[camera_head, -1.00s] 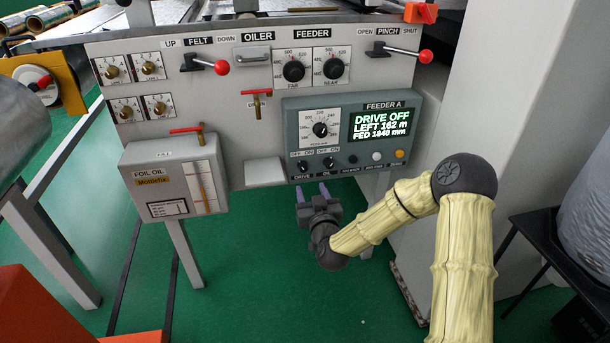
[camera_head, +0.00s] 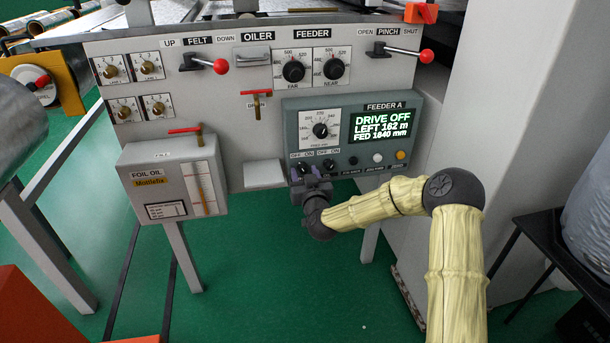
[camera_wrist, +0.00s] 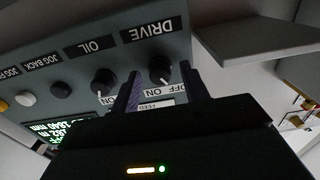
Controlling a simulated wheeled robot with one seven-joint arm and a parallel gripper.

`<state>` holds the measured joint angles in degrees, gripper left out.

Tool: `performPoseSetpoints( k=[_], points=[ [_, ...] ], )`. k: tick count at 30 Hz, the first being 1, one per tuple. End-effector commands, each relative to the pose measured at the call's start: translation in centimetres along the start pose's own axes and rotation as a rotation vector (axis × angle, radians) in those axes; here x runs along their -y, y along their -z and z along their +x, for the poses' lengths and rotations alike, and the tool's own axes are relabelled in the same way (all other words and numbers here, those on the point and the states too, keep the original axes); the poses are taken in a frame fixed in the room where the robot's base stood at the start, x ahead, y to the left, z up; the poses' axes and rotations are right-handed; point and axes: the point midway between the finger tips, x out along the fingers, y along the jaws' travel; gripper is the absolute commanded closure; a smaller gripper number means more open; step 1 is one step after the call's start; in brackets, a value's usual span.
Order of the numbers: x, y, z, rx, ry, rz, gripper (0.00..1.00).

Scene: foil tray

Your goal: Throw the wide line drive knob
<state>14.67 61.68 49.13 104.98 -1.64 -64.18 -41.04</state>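The wide drive knob (camera_wrist: 160,68) is a black knob under the DRIVE label on the grey Feeder A panel (camera_head: 290,135). The display (camera_head: 380,125) reads DRIVE OFF. My gripper (camera_wrist: 163,84) is open, with one finger on each side of the drive knob in the wrist view. I cannot tell whether the fingers touch it. In the head view my gripper (camera_head: 308,178) is at the panel's lower left and partly hides the DRIVE label; the drive knob (camera_head: 303,167) shows just above it.
The similar oil knob (camera_wrist: 103,82) stands close beside, near one finger. Jog buttons (camera_head: 377,157) lie further right on the panel. A pale ledge (camera_head: 264,173) juts out left of the panel, near my gripper. The foil oil box (camera_head: 140,170) hangs further left.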

Motion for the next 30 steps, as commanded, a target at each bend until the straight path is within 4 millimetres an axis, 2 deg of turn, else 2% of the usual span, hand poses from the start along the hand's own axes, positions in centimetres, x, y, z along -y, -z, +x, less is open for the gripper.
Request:
performPoseSetpoints(
  k=[1, 6, 20, 30],
  points=[
    [0.00, 0.00, -0.01, 0.000, 0.000, 0.000, 0.65],
    [0.00, 0.00, -0.02, 0.000, 0.000, 0.000, 0.96],
    [0.01, 0.03, -0.04, 0.000, 0.000, 0.069, 0.96],
    [0.02, 0.06, -0.04, 0.000, 0.000, 0.293, 0.96]
  ],
)
